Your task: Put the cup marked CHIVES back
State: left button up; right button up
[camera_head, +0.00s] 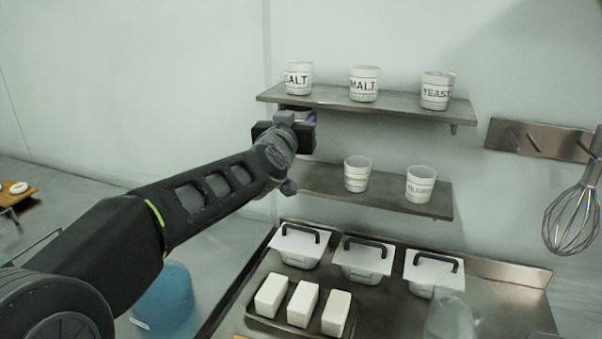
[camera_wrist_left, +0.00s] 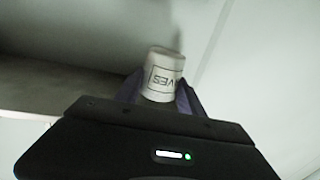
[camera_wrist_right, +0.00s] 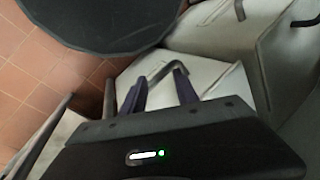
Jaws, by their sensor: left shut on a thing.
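The cup marked CHIVES (camera_wrist_left: 163,74) is white. In the left wrist view it sits between the purple fingers of my left gripper (camera_wrist_left: 160,88), with only the letters "VES" showing. My left gripper is shut on it. In the head view my left gripper (camera_head: 303,120) is at the left end of the shelves, between the upper shelf (camera_head: 400,106) and the lower shelf (camera_head: 385,192); it hides the cup there. My right gripper (camera_wrist_right: 160,92) shows only in the right wrist view, its fingers apart, near white lidded containers with dark handles.
Cups marked SALT (camera_head: 298,78), MALT (camera_head: 364,84) and YEAST (camera_head: 436,91) stand on the upper shelf. Two cups (camera_head: 357,174) (camera_head: 421,184) stand on the lower shelf, whose left part looks bare. A whisk (camera_head: 573,219) hangs at right. White lidded containers (camera_head: 300,246) stand below.

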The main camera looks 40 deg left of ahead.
pick_arm(q)
notch_tip(320, 180, down, 6)
jog(key=shift+w+r+b, duration=0.1)
jog(key=shift+b, duration=1.1)
jog(key=shift+f, duration=0.25)
jog(key=shift+f+b, duration=0.4)
jog(key=shift+f, duration=1.5)
jog(key=shift+f, duration=0.2)
jog(key=o, duration=1.3)
jog(key=shift+r, duration=0.1)
jog(key=shift+o, duration=0.2)
jog(key=shift+r, duration=0.15)
